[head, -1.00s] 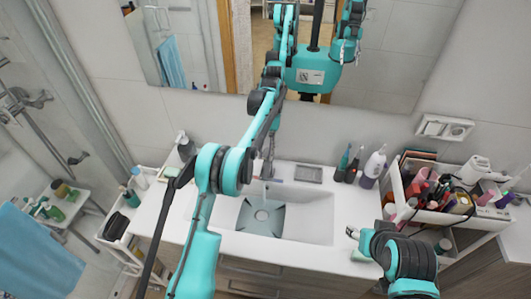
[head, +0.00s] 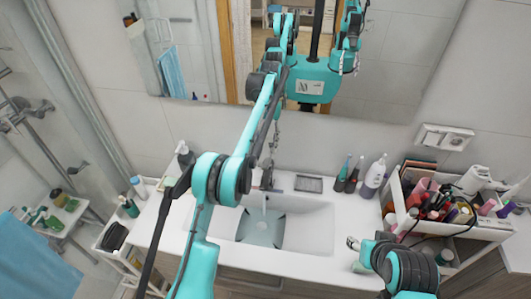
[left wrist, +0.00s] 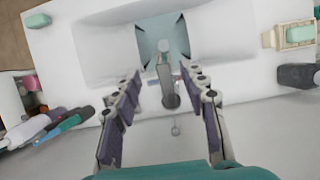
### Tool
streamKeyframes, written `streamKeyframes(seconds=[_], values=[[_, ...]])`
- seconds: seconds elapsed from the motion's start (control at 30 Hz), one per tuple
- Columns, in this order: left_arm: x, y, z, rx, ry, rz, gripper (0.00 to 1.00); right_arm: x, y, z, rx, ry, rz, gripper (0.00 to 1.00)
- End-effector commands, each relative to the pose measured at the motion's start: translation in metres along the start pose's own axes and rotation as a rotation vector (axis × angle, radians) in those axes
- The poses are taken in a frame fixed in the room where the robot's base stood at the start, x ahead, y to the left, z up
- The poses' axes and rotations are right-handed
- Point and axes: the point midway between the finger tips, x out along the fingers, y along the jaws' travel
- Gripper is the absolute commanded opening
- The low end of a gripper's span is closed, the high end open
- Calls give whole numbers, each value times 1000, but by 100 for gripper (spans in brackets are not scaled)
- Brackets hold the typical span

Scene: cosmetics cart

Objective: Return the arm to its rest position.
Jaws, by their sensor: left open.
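My left arm rises from the bottom of the head view, bends at a large elbow joint and reaches over the back of the sink. My left gripper (head: 271,152) hangs at its far end, small and partly hidden, close above the faucet (head: 265,182). In the left wrist view my left gripper (left wrist: 162,82) is open and holds nothing. The faucet (left wrist: 169,90) shows between its two fingers; I cannot tell whether they touch it. My right gripper (head: 353,243) is low at the right, over the counter's front part; its jaws are too small to read.
The sink basin (head: 305,228) lies below my left arm. A mirror (head: 390,70) is on the wall behind. Several bottles (head: 374,176) stand right of the faucet, beside a full cosmetics cart (head: 480,228). A soap bottle (head: 184,156) stands at the left.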

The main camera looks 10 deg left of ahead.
Motion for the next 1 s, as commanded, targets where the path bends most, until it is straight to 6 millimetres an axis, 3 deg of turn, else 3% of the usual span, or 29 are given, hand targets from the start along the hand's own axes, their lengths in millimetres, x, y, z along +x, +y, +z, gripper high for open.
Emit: streamKeyframes(seconds=[0.67, 0.83, 1.0], values=[[-6, -1, 5, 0, 16, 1, 43, 4, 0, 3, 0, 0, 0, 49], [-11, -6, 21, 0, 104, 6, 43, 21, 0, 15, 0, 0, 0, 49], [-9, -13, 53, 1, 241, 12, 43, 44, 0, 31, 0, 0, 0, 49]])
